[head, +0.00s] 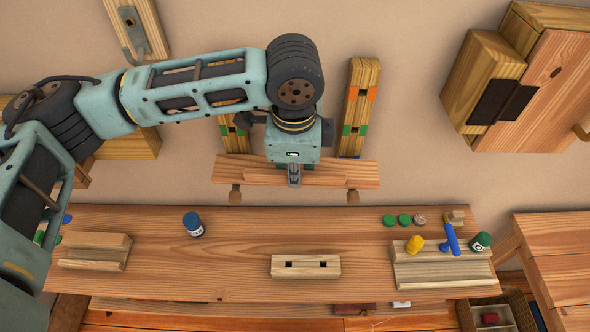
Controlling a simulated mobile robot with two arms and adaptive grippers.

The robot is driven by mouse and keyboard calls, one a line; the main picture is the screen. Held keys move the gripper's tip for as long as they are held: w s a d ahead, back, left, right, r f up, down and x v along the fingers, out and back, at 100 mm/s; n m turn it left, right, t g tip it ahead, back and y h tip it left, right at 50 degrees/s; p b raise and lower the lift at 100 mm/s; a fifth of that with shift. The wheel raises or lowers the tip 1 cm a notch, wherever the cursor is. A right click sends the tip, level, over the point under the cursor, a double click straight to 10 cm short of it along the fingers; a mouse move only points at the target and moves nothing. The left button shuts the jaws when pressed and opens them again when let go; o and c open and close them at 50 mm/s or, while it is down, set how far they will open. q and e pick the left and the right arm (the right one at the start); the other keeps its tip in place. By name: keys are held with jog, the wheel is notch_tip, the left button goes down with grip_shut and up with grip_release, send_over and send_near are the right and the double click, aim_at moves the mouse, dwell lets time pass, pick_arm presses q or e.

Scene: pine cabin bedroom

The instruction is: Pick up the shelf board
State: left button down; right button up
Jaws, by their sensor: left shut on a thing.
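The shelf board (350,174) is a long pine plank with two round wooden pegs hanging below it. It is level above the workbench, in front of the lower ends of two upright wall rails. My left gripper (294,176) comes down on the middle of the board and is shut on it. I cannot tell whether the board touches the rails. The right rail (360,103) has orange and green marks; the left rail (234,137) is partly hidden by my left arm. My right gripper is not in view.
The workbench (240,265) below carries a slotted wood block (305,266), a blue jar (193,224), a grooved block (96,250) and a rack (440,272) with a yellow piece, a blue tool and a green jar. Green discs (396,220) lie behind. A cabinet (525,85) hangs at right.

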pick_arm(q)
jog(key=shift+r, duration=0.1)
jog(key=shift+s+r+b, duration=0.1)
jog(key=shift+b, duration=0.25)
notch_tip(320, 180, up, 6)
jog(key=s+r+b, duration=0.1)
jog(key=b, duration=0.1)
jog(key=s+b, duration=0.3)
jog(key=s, duration=1.5)
jog(key=shift+s+f+b, duration=0.15)
jog(key=shift+s+b, duration=0.2)
jog(key=shift+s, duration=0.05)
